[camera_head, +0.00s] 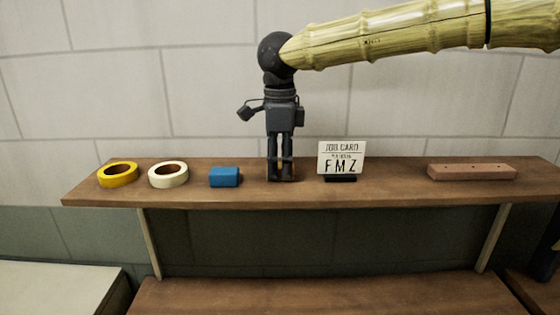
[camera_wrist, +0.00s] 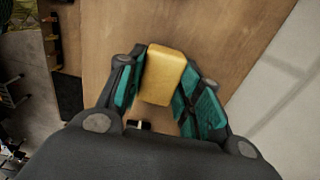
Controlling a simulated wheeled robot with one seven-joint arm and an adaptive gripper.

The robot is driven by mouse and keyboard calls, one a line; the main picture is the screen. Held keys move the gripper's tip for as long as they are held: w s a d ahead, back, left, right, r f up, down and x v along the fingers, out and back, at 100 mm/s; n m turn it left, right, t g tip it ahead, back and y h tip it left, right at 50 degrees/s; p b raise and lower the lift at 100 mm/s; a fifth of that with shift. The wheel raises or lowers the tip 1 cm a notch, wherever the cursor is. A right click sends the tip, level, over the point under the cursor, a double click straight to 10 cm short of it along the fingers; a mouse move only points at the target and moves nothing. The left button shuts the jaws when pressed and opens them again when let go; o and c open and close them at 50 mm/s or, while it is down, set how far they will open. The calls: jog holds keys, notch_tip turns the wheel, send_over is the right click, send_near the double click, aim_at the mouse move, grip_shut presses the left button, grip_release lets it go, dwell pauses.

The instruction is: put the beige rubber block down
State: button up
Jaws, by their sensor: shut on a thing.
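The beige rubber block (camera_wrist: 163,75) shows in the wrist view, yellowish there, between the two teal pads of my gripper (camera_wrist: 160,95). My gripper is shut on it. In the head view my gripper (camera_head: 281,172) points straight down at the middle of the wooden shelf (camera_head: 240,195), with its fingertips at or just above the board. There the block is mostly hidden by the fingers, with only a pale sliver between them. I cannot tell whether the block touches the shelf.
Left of my gripper stand a blue block (camera_head: 224,177), a cream tape roll (camera_head: 168,175) and a yellow tape roll (camera_head: 118,175). Close on the right is a job card (camera_head: 341,158) reading FMZ. A reddish-brown bar with holes (camera_head: 471,171) lies far right. Shelf between card and bar is clear.

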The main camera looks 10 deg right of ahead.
aim_at(280, 165)
jog(key=o, duration=1)
jog(key=shift+f, duration=0.15)
notch_tip(280, 165, up, 12)
jog(key=b, duration=0.3)
